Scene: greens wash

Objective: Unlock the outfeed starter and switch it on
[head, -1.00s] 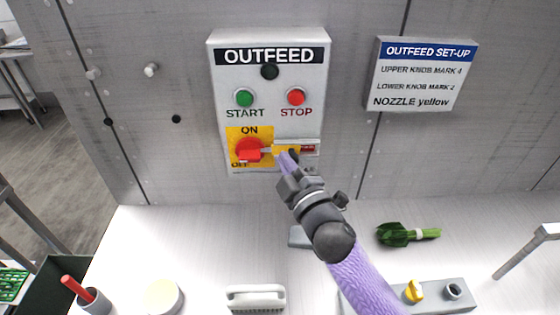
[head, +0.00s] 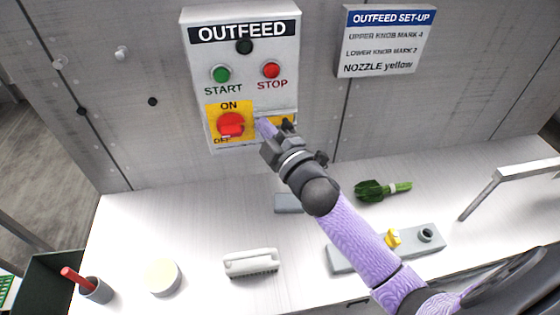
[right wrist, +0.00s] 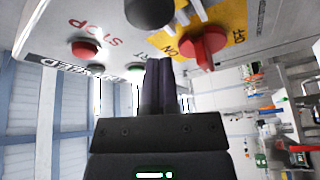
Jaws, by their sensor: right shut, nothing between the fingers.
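The outfeed starter (head: 258,95) is a light grey wall panel with a green START button (head: 221,74) and a red STOP button (head: 271,70). Its red rotary switch (head: 231,125) sits on a yellow ON/OFF plate; I cannot tell its exact setting. The red switch also shows in the right wrist view (right wrist: 204,46). A yellow piece (head: 288,120) by a grey strip right of the switch is partly hidden by my gripper. My right gripper (head: 265,127) is shut and empty, close in front of the panel just right of the switch; contact is unclear. My left gripper is not in view.
A set-up sign (head: 388,42) hangs right of the panel. On the counter are a white brush (head: 251,263), a round tub (head: 162,277), a bunch of greens (head: 380,190) and a grey block with a yellow nozzle (head: 393,238).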

